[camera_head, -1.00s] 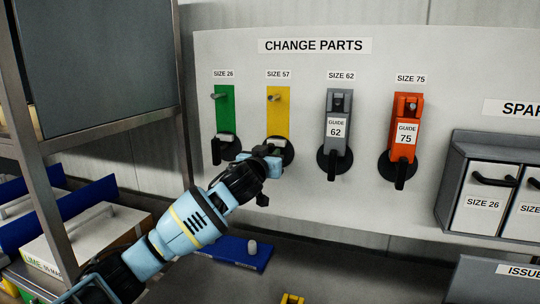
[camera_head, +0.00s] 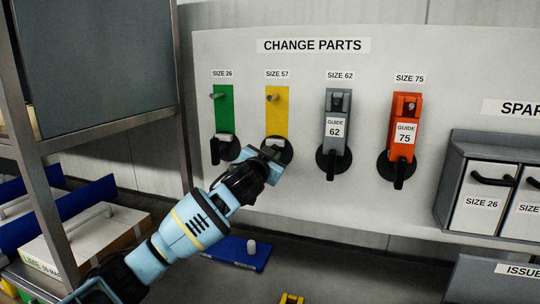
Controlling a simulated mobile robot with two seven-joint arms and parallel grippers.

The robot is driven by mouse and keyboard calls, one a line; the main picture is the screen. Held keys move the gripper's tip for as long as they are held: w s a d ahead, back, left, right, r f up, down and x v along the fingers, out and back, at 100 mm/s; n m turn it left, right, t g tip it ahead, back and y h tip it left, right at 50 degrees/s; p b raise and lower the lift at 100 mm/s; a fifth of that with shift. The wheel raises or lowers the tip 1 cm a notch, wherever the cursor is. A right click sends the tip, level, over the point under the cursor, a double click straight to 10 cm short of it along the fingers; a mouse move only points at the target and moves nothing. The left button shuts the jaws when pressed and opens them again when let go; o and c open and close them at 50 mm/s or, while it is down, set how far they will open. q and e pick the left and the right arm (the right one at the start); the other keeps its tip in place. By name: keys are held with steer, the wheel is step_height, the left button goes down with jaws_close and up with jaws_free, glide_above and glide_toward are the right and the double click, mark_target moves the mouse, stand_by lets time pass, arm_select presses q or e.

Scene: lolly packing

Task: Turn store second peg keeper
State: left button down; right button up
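The second peg keeper (camera_head: 288,152) is a black round disc under the yellow SIZE 57 backing (camera_head: 277,112). A bare peg (camera_head: 271,97) sticks out of the yellow backing, and no guide hangs there. My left gripper (camera_head: 271,154) is right in front of this keeper and covers its left and lower parts. The keeper's handle is hidden behind the gripper. I cannot tell whether the fingers touch or grip it. My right gripper is not in view.
The SIZE 26 keeper (camera_head: 228,150) sits close on the left. Grey guide 62 (camera_head: 337,105) and orange guide 75 (camera_head: 406,110) hang on the right, their keeper handles pointing down. A blue block (camera_head: 236,253) with a peg lies on the bench below.

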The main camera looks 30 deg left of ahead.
arm_select(q)
steer(key=m, duration=0.6)
steer(key=shift+d+f, duration=0.2)
steer(key=shift+f, duration=0.05)
steer(key=m, duration=0.6)
steer(key=shift+d+f+m, duration=0.1)
steer(key=shift+f+m, duration=0.25)
steer(key=shift+m, duration=0.05)
steer(key=c, duration=1.3)
jaws_free()
steer(key=shift+v, duration=3.85)
